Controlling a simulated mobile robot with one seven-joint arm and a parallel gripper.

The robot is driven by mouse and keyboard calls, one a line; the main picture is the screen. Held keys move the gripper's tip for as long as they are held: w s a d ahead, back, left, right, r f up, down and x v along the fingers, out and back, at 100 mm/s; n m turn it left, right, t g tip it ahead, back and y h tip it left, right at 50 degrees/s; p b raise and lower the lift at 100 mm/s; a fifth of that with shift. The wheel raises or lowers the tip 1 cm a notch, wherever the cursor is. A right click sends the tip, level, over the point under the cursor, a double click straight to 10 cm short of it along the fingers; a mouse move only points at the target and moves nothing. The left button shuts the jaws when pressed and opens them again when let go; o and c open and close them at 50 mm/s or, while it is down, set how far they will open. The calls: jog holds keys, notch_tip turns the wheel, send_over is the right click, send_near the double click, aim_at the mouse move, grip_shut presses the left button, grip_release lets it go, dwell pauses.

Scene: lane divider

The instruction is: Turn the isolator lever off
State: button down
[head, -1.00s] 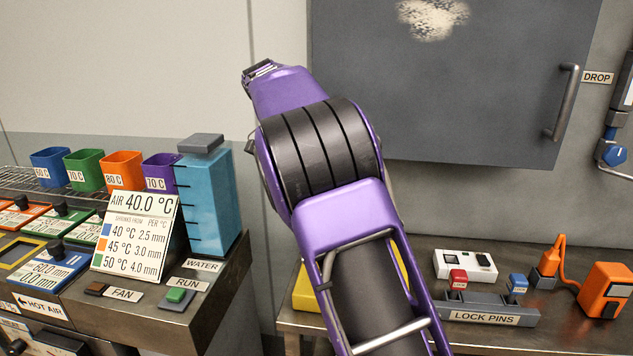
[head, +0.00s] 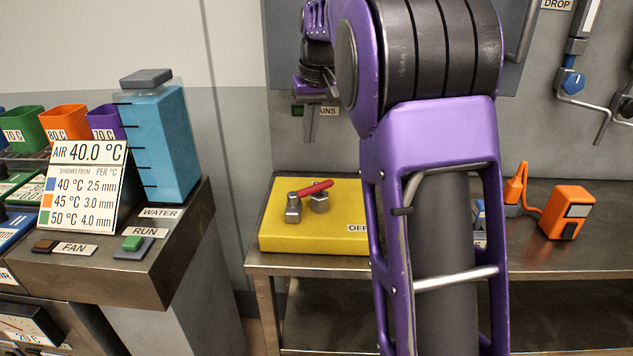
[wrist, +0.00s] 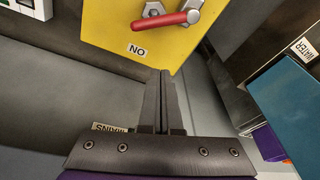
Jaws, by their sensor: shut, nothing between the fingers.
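The isolator is a yellow box (head: 340,236) on the bench, also in the wrist view (wrist: 104,18). Its red lever (head: 316,188) sits on a grey pivot at the left; the handle points right and slightly back. In the wrist view the lever (wrist: 158,22) has its free end close to the upside-down ON label (wrist: 137,50). The OFF label (head: 357,228) shows at the box's front right, partly hidden by my arm. My gripper (head: 309,138) is shut and empty, behind and above the box. In the wrist view its fingertips (wrist: 164,74) point at the box's edge, apart from the lever.
A grey post (head: 320,203) stands on the box beside the lever. The MAINS label (head: 327,111) is on the wall behind my gripper. A blue water tank (head: 165,140) stands on the console to the left.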

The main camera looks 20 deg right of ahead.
aim_at(323, 185)
jog(key=w+f+n+b, duration=0.1)
jog(key=f, duration=0.2)
jog(key=w+f+n, duration=0.1)
jog(key=f, duration=0.2)
jog(key=w+f+n+t+b, duration=0.1)
jog(key=f, duration=0.3)
jog(key=shift+d+y+b, duration=0.1)
jog(key=shift+y+b, duration=0.2)
jog(key=shift+y, duration=0.1)
jog(key=shift+s+d, duration=0.2)
jog(key=shift+s, duration=0.4)
jog(key=shift+s+d, duration=0.2)
jog(key=shift+s, duration=0.35)
jog(key=shift+s+d+f+b, duration=0.1)
jog(key=shift+s+d+b, duration=0.1)
jog(key=shift+s+b, duration=0.25)
jog(key=shift+s+d+m+h+p, duration=0.2)
jog(key=shift+s+m, duration=0.1)
jog(key=shift+m, duration=0.15)
jog(key=shift+s+d+m+h+p, duration=0.1)
jog(key=shift+s+m+h, duration=0.15)
jog(key=shift+m, duration=0.2)
jog(key=shift+s+d+m+h+p, duration=0.15)
jog(key=shift+s+m+h+p, duration=0.25)
jog(key=shift+s+m, duration=1)
jog(key=shift+s, duration=0.6)
